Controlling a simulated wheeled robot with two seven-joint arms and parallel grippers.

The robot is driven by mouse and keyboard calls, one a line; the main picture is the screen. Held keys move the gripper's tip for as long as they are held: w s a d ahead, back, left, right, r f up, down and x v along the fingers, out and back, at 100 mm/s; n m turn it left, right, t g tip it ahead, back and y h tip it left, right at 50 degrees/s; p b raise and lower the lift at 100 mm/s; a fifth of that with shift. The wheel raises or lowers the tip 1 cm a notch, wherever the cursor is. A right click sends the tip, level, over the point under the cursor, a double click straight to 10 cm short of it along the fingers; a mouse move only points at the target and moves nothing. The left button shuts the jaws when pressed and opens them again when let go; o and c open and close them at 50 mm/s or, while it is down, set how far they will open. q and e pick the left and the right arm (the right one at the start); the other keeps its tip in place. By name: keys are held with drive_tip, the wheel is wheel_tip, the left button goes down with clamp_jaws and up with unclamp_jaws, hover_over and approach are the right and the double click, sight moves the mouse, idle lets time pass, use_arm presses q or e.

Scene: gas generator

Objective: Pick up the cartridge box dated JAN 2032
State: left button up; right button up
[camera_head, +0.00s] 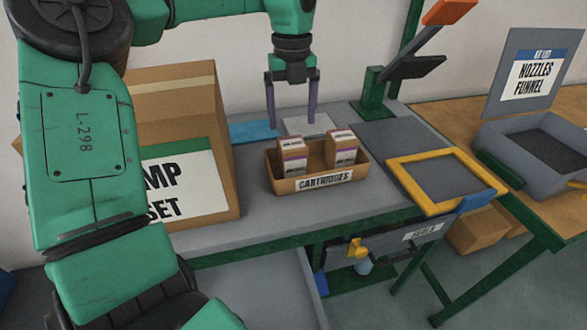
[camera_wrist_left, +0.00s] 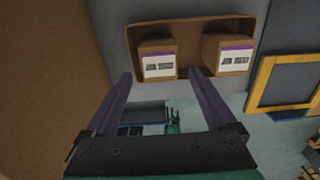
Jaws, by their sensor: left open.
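Two cartridge boxes stand upright in a brown tray labelled CARTRIDGES (camera_head: 285,186). The left box (camera_head: 291,157) and the right box (camera_head: 341,150) both have a purple band and a white label. The printing is too small to read, so I cannot tell which is dated JAN 2032. Both show in the left wrist view, the left box (camera_wrist_left: 158,65) and the right box (camera_wrist_left: 228,60). My left gripper (camera_head: 291,124) points down, open and empty, above the tray area and apart from the boxes. In the wrist view its fingers (camera_wrist_left: 160,76) straddle the left box's side of the picture. My right gripper is not in view.
A large cardboard box (camera_head: 178,105) stands left of the tray. A yellow-framed panel (camera_head: 448,203) lies at the right of the grey table. Further right are a grey bin (camera_head: 540,180) and a NOZZLES FUNNEL sign (camera_head: 536,75). A green stand (camera_head: 374,95) rises behind.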

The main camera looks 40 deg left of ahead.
sight(292, 162)
use_arm(q)
drive_tip(key=f, duration=0.6)
drive_tip(key=f+p, duration=0.1)
drive_tip(key=f, duration=0.6)
drive_tip(key=shift+s+d+p, duration=0.15)
drive_tip(key=shift+s+p, duration=0.05)
drive_tip(key=shift+p, duration=0.1)
drive_tip(key=c, duration=1.2)
